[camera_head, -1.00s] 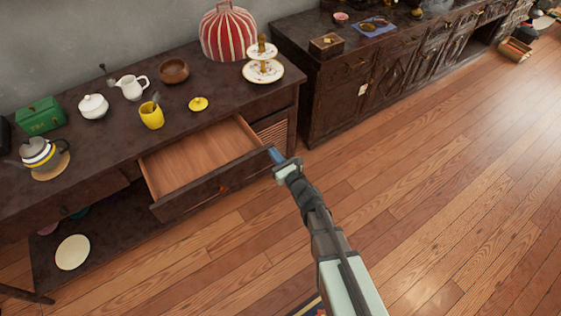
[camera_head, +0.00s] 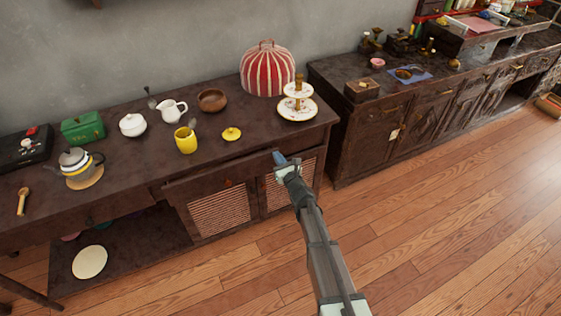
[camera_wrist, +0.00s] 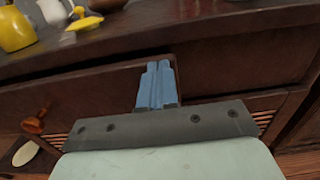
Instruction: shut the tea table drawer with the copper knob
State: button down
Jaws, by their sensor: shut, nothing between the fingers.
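The tea table (camera_head: 130,158) is dark wood and stands against the wall. Its drawer front (camera_head: 210,181) is now in or almost in line with the table front, and no drawer inside shows; a small remaining gap cannot be ruled out. The copper knob (camera_wrist: 36,122) is on the drawer front at the left in the wrist view. My gripper (camera_head: 279,158) is shut and empty. Its blue fingertips (camera_wrist: 157,75) are at the right end of the drawer front, against it or very close, right of the knob.
On the table top are a yellow cup (camera_head: 186,141), a yellow lid (camera_head: 231,134), a white jug (camera_head: 172,110), a tiered stand (camera_head: 297,106) and a red striped dome (camera_head: 267,68). A dark cabinet (camera_head: 365,135) stands to the right. The wooden floor in front is clear.

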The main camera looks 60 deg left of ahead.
jog(key=shift+d, duration=0.1)
jog(key=d, duration=1.4)
jog(key=shift+s+a, duration=0.1)
